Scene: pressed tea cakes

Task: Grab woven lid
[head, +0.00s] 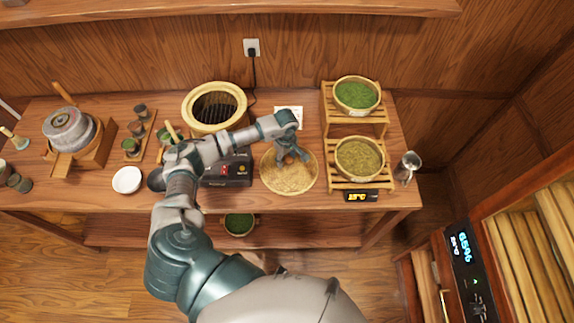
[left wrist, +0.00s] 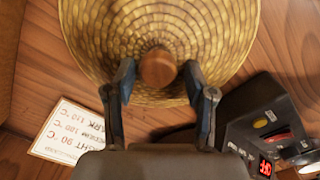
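The round woven lid (head: 285,183) lies on the wooden table, right of the dark control box. It fills the upper part of the left wrist view (left wrist: 215,35), with a round brown wooden knob (left wrist: 157,67) at its centre. My left gripper (head: 292,158) is over the lid and points down at it. In the left wrist view the gripper (left wrist: 160,72) is open, one finger on each side of the knob, with a gap to each. The gripper hides part of the lid in the head view. My right gripper is not in view.
The control box (head: 228,172) stands close on the lid's left, and a wooden rack (head: 357,184) with baskets on its right. A round steamer (head: 214,128) and a printed card (left wrist: 68,133) are behind. A white bowl (head: 127,180) stands left.

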